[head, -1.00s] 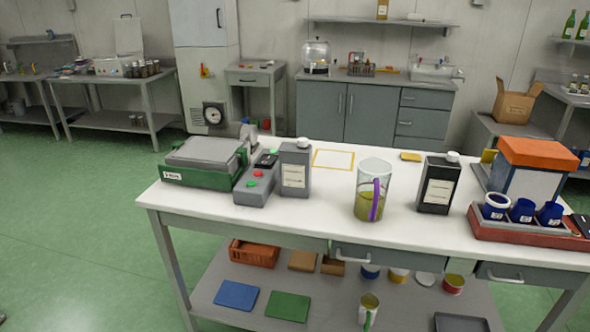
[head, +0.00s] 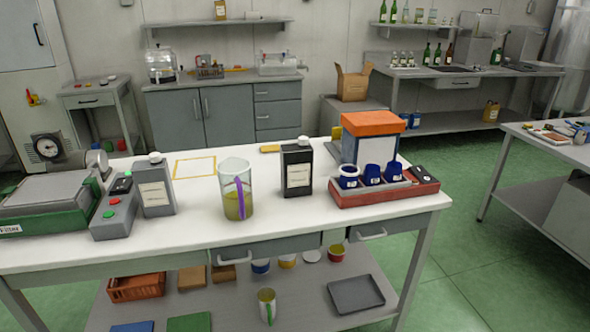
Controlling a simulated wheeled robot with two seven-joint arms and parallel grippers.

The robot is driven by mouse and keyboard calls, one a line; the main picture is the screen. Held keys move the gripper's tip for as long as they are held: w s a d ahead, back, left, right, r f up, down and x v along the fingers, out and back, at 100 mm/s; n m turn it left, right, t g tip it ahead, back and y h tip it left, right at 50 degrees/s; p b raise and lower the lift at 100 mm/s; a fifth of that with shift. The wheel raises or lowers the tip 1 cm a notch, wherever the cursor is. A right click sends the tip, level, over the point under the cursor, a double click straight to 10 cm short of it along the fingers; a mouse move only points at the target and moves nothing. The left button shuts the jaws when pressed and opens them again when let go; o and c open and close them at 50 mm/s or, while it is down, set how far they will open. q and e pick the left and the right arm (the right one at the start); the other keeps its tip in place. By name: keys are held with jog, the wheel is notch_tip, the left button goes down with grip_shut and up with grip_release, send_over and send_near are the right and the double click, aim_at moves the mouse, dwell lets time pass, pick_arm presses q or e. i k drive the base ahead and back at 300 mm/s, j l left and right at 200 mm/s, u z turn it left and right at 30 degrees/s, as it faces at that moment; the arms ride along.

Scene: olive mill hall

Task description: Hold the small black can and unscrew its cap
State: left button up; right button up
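The small black can (head: 297,171) stands upright on the white table, right of the middle, with a pale label on its front and a white cap (head: 303,140) on top. A grey can (head: 155,190) of similar shape, also with a white cap, stands further left. A clear jug (head: 236,190) with a purple handle and some yellow-green liquid stands between the two cans. Neither of my grippers shows in the head view.
A red tray (head: 395,193) with blue cups stands right of the black can, before an orange-topped box (head: 370,124). A green-based scale (head: 45,207) and a grey button box (head: 112,213) are at the left. The table front (head: 290,215) between jug and tray is clear.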

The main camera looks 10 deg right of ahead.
aim_at(296, 160)
jog(key=u, duration=0.3)
jog(key=l+u, duration=0.3)
jog(key=i+l+u, duration=0.1)
jog(key=l+u, duration=0.15)
jog(key=l, duration=0.2)
jog(key=l+u, duration=0.15)
jog(key=l, duration=1.15)
jog(key=l+u, duration=0.2)
jog(key=l, duration=1.1)
jog(key=k, duration=0.05)
